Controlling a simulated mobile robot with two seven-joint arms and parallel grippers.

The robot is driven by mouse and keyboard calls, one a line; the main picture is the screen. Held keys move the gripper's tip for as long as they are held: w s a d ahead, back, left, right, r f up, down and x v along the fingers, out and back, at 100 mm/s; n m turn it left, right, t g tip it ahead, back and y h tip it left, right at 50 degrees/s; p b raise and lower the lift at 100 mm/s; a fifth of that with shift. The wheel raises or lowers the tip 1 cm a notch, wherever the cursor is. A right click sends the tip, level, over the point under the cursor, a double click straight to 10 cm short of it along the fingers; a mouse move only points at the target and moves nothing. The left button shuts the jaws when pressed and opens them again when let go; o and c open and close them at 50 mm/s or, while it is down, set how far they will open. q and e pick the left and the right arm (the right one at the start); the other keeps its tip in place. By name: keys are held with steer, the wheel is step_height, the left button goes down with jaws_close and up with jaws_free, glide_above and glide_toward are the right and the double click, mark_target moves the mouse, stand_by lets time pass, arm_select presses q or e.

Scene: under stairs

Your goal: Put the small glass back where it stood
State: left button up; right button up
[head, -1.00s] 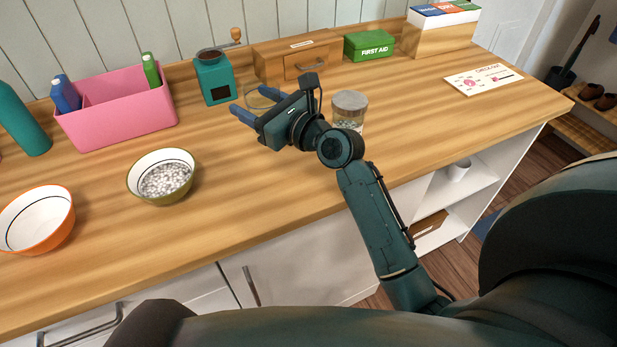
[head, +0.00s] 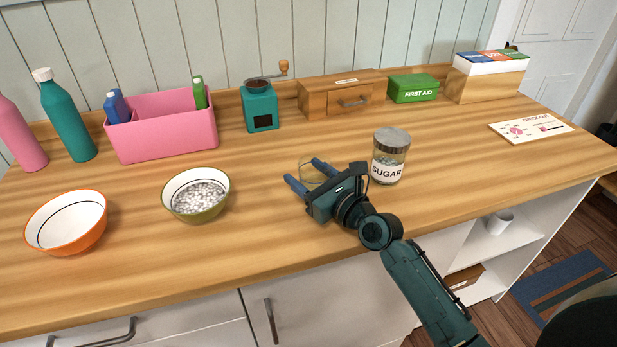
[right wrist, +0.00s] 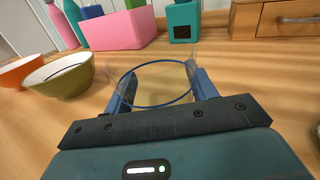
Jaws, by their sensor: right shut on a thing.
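The small glass (head: 305,171) is clear and shows in the head view between the fingers of my right gripper (head: 309,176). In the right wrist view the glass (right wrist: 153,88) has a thin dark-blue rim line, and a finger lies on each side of it. My right gripper is shut on it. The glass looks upright, over the middle of the wooden counter, left of the sugar jar. Its base is partly hidden, so I cannot tell whether it touches the counter. My left gripper is not in view.
The sugar jar (head: 390,157) stands close right of my gripper. The olive bowl of white pieces (head: 196,196) and orange bowl (head: 67,222) are left. Behind stand the pink bin (head: 165,137), teal grinder (head: 261,108) and wooden drawer box (head: 340,95). Bare counter (head: 270,220) lies between.

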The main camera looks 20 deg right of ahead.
steer(key=shift+r, duration=0.1)
steer(key=o, duration=1.7)
steer(key=shift+f, duration=0.2)
steer(key=shift+r, duration=0.1)
steer(key=shift+s, duration=0.2)
steer(key=v, duration=1)
steer(key=shift+s+d+b, duration=0.2)
steer(key=shift+s+b, duration=0.15)
steer(key=shift+s+d+r, duration=0.1)
steer(key=shift+s+d, duration=0.1)
steer(key=shift+s, duration=0.25)
